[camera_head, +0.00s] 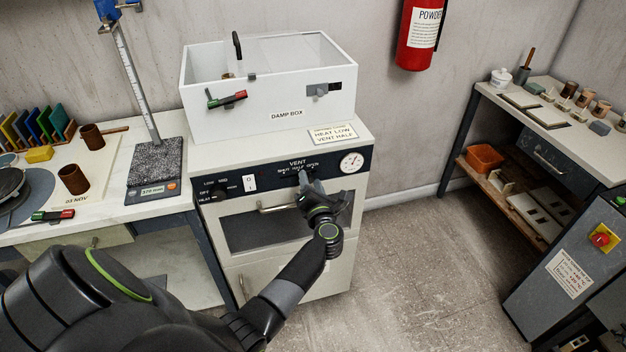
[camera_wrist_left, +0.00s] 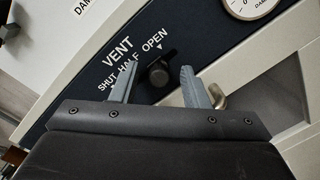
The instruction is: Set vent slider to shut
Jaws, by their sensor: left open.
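The vent slider is a dark round knob (camera_wrist_left: 158,74) on the dark panel of the damp box cabinet, under the printed words VENT, SHUT, HALF and OPEN. In the wrist view it stands between my left gripper's two grey fingers, with visible gaps on both sides. A short dark slot shows beside it. The knob looks nearer the OPEN end than SHUT, but the exact mark is hard to tell. My left gripper (camera_head: 306,180) is open at the panel and covers the slider in the head view.
A bar handle (camera_head: 275,208) runs across the oven door just below the panel; its end (camera_wrist_left: 222,98) is close by the right finger. A round dial (camera_head: 352,162) and a white rocker switch (camera_head: 250,183) flank the vent. The damp box (camera_head: 290,117) stands above.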

